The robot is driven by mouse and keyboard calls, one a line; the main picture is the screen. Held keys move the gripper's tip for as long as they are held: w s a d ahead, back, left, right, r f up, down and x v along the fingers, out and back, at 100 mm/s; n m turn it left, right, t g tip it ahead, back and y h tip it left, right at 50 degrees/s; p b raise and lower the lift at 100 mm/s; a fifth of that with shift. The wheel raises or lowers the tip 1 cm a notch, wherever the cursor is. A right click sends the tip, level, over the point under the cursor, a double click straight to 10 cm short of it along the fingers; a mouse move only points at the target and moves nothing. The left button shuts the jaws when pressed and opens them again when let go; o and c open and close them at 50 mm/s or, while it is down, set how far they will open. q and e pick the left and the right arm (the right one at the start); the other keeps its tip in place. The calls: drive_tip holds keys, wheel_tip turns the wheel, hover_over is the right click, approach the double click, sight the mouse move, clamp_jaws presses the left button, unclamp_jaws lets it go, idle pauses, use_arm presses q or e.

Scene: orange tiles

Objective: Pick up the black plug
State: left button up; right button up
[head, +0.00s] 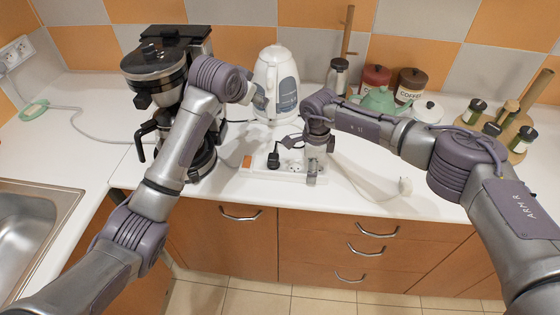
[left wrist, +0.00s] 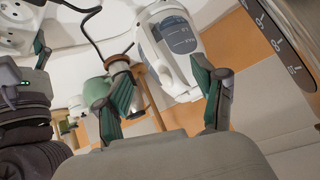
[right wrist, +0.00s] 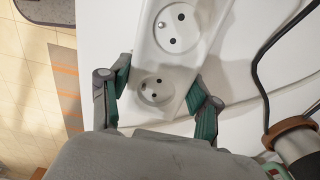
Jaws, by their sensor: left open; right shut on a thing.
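The black plug (head: 273,160) sits on the white power strip (head: 283,174) on the counter, left of my right gripper (head: 312,172). My right gripper points down at the strip's right part. In the right wrist view, the fingers of my right gripper (right wrist: 157,88) lie on either side of the strip (right wrist: 165,58), around one empty socket, and are shut on the strip. My left gripper (head: 256,100) is raised in front of the white kettle (head: 278,75). In the left wrist view, my left gripper (left wrist: 153,88) is open and empty, with the kettle (left wrist: 172,45) beyond.
A black coffee maker (head: 165,60) stands left of my left forearm. A green teapot (head: 378,100), jars and a wooden spice stand (head: 515,140) are at the back right. A white cord plug (head: 405,186) lies near the front edge. The sink (head: 35,230) is at left.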

use_arm(q)
drive_tip(key=w+d+r+t, duration=0.2)
drive_tip(key=w+r+t, duration=0.7)
drive_tip(key=r, duration=0.4)
drive_tip(key=s+d+r+m+g+h, duration=0.2)
drive_tip(key=s+d+m+g+h, duration=0.15)
drive_tip(key=d+m+h, duration=0.8)
drive_tip(key=m+g+y, duration=0.4)
drive_tip(key=g+y, duration=0.5)
drive_tip(key=g, duration=0.7)
approach(273, 156)
drive_tip(key=x, duration=0.3)
drive_tip(key=shift+d+r, duration=0.1)
drive_tip(key=shift+n+g, duration=0.25)
drive_tip(key=x, duration=0.7)
drive_tip(key=shift+w+f, duration=0.2)
clamp_jaws()
